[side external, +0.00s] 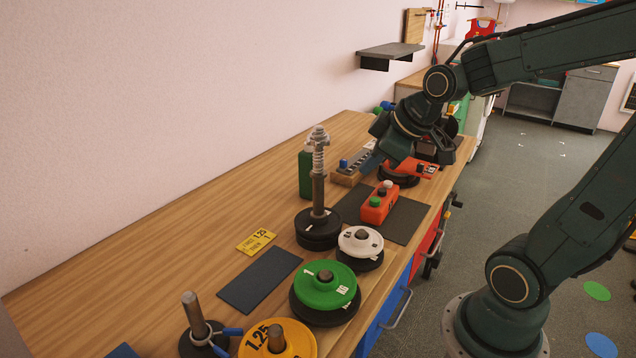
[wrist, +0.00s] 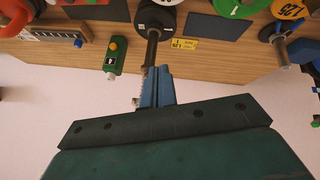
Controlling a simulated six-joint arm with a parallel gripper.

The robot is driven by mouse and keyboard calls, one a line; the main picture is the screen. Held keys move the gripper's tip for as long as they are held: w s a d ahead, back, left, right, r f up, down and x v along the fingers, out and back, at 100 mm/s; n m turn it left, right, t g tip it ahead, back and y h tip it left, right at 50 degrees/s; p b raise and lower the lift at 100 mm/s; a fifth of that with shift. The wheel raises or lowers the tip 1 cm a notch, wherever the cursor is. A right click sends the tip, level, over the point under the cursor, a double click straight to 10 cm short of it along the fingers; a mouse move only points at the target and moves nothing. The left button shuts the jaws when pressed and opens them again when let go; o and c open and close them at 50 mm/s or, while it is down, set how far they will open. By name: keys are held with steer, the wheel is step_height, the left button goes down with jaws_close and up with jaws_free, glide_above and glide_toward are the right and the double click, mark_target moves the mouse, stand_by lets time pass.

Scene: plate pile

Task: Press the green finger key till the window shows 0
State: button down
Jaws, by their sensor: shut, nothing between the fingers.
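An orange box (side external: 379,203) with a green round key (side external: 376,202), a dark key and a pale key stands on a dark mat (side external: 408,221) in the side view. I cannot make out a number window on it.
A spring-topped post (side external: 318,190) rises from black plates. White (side external: 360,241), green (side external: 324,284) and yellow (side external: 277,342) plates lie nearer. A wooden block with a blue knob (side external: 343,163) and another orange device (side external: 427,168) stand near my gripper.

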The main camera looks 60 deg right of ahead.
steer(key=w+d+f+n, duration=0.1)
steer(key=w+d+f, duration=0.3)
steer(key=d, duration=0.5)
steer(key=n+t+h, duration=0.1)
steer(key=t+h, duration=0.1)
glide_above(379, 201)
steer(key=shift+f, duration=1.45)
steer(key=shift+f, duration=0.2)
steer(key=shift+f, duration=4.2)
steer(key=shift+f, duration=1)
steer(key=shift+r, duration=1.05)
